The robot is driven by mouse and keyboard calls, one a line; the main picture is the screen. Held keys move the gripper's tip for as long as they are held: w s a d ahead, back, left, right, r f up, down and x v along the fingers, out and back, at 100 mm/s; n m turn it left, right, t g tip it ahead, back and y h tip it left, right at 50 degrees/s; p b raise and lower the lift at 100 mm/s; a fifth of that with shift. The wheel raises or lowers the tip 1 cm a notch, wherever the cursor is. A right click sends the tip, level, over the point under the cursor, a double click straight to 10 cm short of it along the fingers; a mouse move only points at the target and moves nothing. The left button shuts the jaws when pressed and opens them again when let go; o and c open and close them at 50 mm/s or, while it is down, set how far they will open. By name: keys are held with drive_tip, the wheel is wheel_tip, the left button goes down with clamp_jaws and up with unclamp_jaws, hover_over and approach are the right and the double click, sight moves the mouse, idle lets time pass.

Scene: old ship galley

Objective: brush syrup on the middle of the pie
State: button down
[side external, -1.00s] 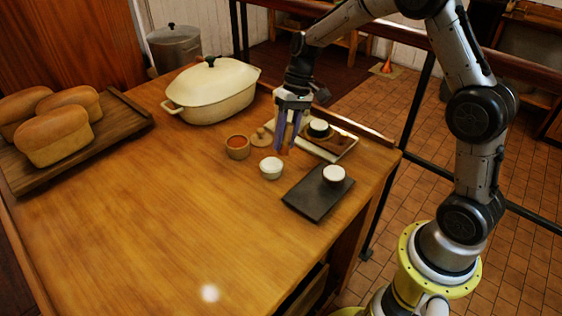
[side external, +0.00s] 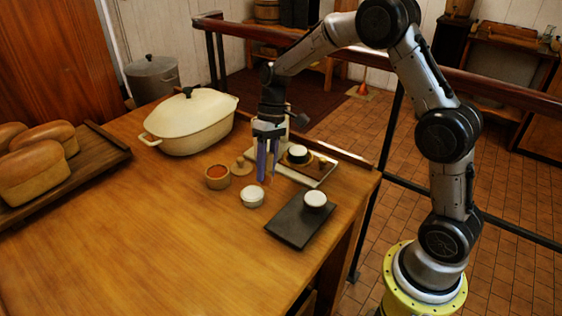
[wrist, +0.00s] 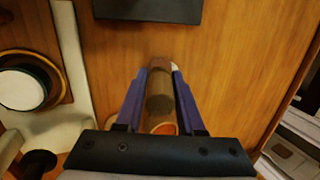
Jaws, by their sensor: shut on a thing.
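My gripper (side external: 267,180) points down over the table, its blue fingers behind the white cup and right of the wooden pot. In the wrist view my gripper (wrist: 160,75) is shut on a slim brownish-grey object (wrist: 160,95), perhaps the brush; its lower end is unclear. The small wooden pot (side external: 217,183) holds orange-red stuff, likely syrup. A small white cup (side external: 252,197) stands near the fingers. A white-topped round thing (side external: 315,199) sits on a dark slab (side external: 290,231). I cannot tell which thing is the pie.
A pale tray (side external: 322,180) behind holds a dark, white-topped round thing (side external: 300,153), also in the wrist view (wrist: 22,88). A wooden lid-like piece (side external: 241,167) lies behind the pot. A cream casserole (side external: 190,125) and bread loaves (side external: 35,180) stand left. The front table is clear.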

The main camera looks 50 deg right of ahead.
drive_tip(key=shift+s+r+h, duration=0.1)
drive_tip(key=shift+r+h, duration=0.05)
drive_tip(key=shift+h, duration=0.15)
drive_tip(key=w+d+r+t+h, duration=0.1)
drive_tip(key=d+r, duration=0.5)
drive_tip(key=d, duration=0.2)
drive_tip(key=w+d+r+h, duration=0.1)
drive_tip(key=d+r+h, duration=0.1)
drive_tip(key=d+r, duration=0.5)
wheel_tip(320, 180, down, 7)
drive_tip(key=d, duration=0.2)
drive_tip(key=shift+r, duration=0.2)
drive_tip(key=shift+s, duration=0.1)
